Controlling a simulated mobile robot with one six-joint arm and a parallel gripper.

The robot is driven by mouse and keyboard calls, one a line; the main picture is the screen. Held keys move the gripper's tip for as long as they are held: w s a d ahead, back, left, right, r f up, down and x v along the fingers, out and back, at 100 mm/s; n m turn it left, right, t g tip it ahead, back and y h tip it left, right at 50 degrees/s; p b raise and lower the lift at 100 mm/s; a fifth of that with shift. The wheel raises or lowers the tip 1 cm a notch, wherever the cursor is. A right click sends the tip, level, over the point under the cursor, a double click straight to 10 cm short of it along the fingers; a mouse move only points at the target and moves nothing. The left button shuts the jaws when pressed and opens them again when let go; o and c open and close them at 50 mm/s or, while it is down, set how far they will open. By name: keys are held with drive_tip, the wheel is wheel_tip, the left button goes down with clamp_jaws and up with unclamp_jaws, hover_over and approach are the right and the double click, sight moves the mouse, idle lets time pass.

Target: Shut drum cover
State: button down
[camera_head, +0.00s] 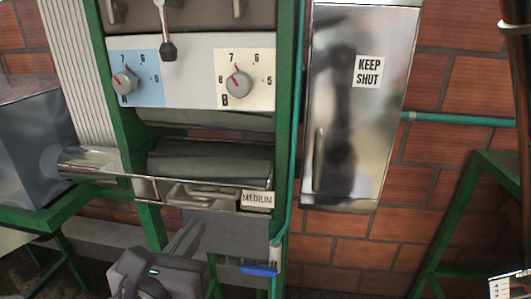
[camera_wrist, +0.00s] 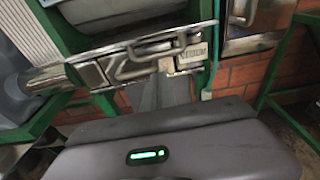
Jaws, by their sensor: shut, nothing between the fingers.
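A dark drum (camera_head: 210,161) lies across the green machine frame, its curved front exposed under the dial panel. In front of and below it is a shiny metal panel (camera_head: 165,190) with a bar handle and a label reading MEDIUM. It shows larger in the wrist view (camera_wrist: 115,68). I cannot tell whether this panel is the drum cover. My gripper (camera_head: 194,226) is shut and empty, just below the panel in the head view. In the wrist view, my gripper (camera_wrist: 167,82) points toward the panel's handle; contact cannot be told.
Above are dial A (camera_head: 124,82), dial B (camera_head: 239,84) and a lever (camera_head: 168,48). A steel cabinet (camera_head: 335,120) marked KEEP SHUT hangs at right. A blue-handled valve (camera_head: 260,270) is below. Green frame legs stand on both sides, before a brick wall.

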sight(187, 179)
drive_tip(key=w+f+b, duration=0.1)
drive_tip(key=w+b, duration=0.1)
drive_tip(key=w, duration=0.5)
drive_tip(key=shift+w+d+f, duration=0.2)
drive_tip(key=shift+d, duration=0.1)
drive_tip(key=shift+r, duration=0.15)
